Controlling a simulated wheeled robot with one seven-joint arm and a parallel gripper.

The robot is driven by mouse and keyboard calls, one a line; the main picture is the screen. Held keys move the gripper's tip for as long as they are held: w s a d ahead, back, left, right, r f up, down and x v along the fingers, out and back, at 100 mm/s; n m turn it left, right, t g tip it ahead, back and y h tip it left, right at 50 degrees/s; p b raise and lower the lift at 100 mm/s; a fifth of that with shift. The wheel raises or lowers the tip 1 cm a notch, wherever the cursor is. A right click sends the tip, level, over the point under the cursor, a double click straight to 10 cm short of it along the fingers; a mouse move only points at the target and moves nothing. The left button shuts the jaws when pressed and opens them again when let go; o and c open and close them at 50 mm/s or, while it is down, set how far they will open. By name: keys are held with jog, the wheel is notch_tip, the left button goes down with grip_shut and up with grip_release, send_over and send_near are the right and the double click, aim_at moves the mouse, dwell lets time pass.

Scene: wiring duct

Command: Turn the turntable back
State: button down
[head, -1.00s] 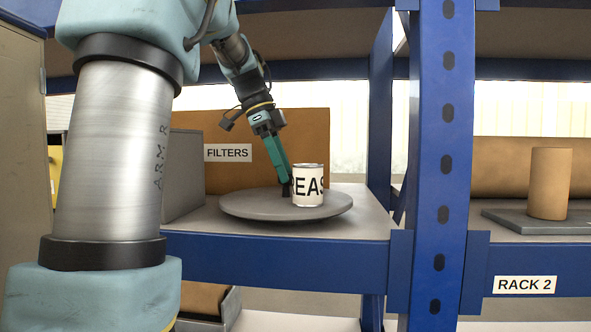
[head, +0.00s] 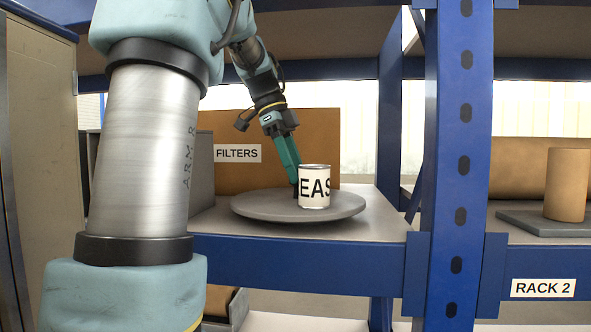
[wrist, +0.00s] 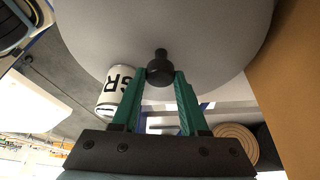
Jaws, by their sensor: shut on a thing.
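The grey round turntable (head: 255,207) lies on the rack shelf; in the wrist view its plate (wrist: 215,45) fills the top. A black knob (wrist: 160,68) stands on the plate. My gripper (wrist: 162,77) has its green fingertips on either side of the knob, shut on it. In the head view my gripper (head: 295,190) reaches down to the plate behind and left of the can, which partly hides the fingertips and knob. The white can (head: 314,187), its label reading "EAS", stands upright on the turntable; it also shows in the wrist view (wrist: 117,90).
A brown box labelled FILTERS (head: 310,150) stands close behind the turntable. A blue rack post (head: 458,150) rises to the right. On the neighbouring shelf a brown cylinder (head: 567,185) stands on a grey slab. Bare shelf (head: 375,225) lies right of the turntable.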

jog(key=shift+c, duration=2.1)
grip_release()
jog(key=shift+w+a+r, duration=0.15)
jog(key=shift+r, duration=0.1)
jog(key=w+a, duration=0.1)
jog(key=a, duration=0.2)
jog(key=w+a+b, duration=0.1)
jog(key=w+a, duration=0.1)
jog(key=a, duration=0.2)
jog(key=w+a+b, duration=0.1)
jog(key=w+a, duration=0.1)
jog(key=a, duration=0.2)
jog(key=shift+r, duration=0.3)
